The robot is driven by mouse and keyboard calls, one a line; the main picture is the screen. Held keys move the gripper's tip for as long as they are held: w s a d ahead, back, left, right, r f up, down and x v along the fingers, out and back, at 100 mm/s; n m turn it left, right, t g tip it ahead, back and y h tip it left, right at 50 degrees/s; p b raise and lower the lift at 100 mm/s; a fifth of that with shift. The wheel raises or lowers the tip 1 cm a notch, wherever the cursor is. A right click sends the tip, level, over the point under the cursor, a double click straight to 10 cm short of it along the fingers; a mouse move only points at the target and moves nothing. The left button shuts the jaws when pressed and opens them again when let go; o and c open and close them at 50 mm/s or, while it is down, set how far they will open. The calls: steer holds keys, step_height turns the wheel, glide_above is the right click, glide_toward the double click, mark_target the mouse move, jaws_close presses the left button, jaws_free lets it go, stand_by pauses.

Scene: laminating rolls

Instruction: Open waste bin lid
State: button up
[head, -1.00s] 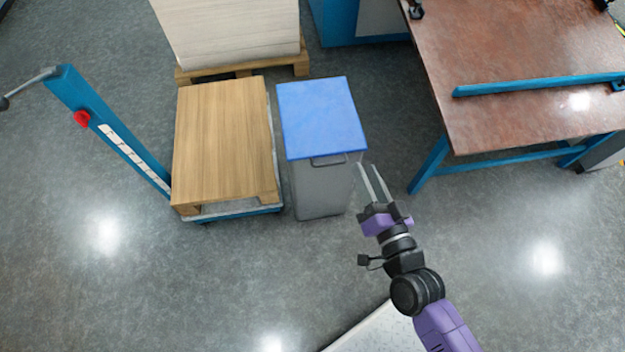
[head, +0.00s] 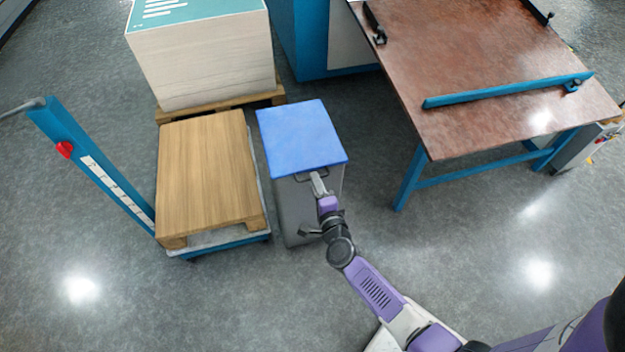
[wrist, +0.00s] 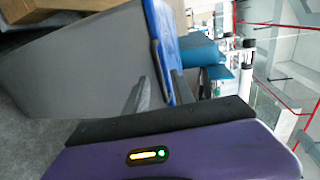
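The waste bin has a grey body (head: 292,215) and a flat blue lid (head: 300,135), which lies closed on top. A dark bar handle (head: 301,177) sits at the lid's front edge. My gripper (head: 317,178) is at the right part of this handle, in front of the bin. In the wrist view the blue lid (wrist: 163,35) appears edge-on, with the dark handle (wrist: 155,62) along it. There my gripper (wrist: 160,82) has its two fingers apart, one on each side of the handle's near end. Whether they touch it, I cannot tell.
A pallet truck (head: 92,165) with a wooden pallet (head: 205,170) stands close left of the bin. A paper stack (head: 205,60) is behind it. A brown-topped table (head: 480,70) with blue legs is to the right. Floor between bin and table is clear.

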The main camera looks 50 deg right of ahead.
steer(key=shift+x, duration=1.6)
steer(key=shift+s, duration=0.1)
steer(key=shift+c, duration=0.2)
jaws_close()
steer(key=shift+f, duration=0.15)
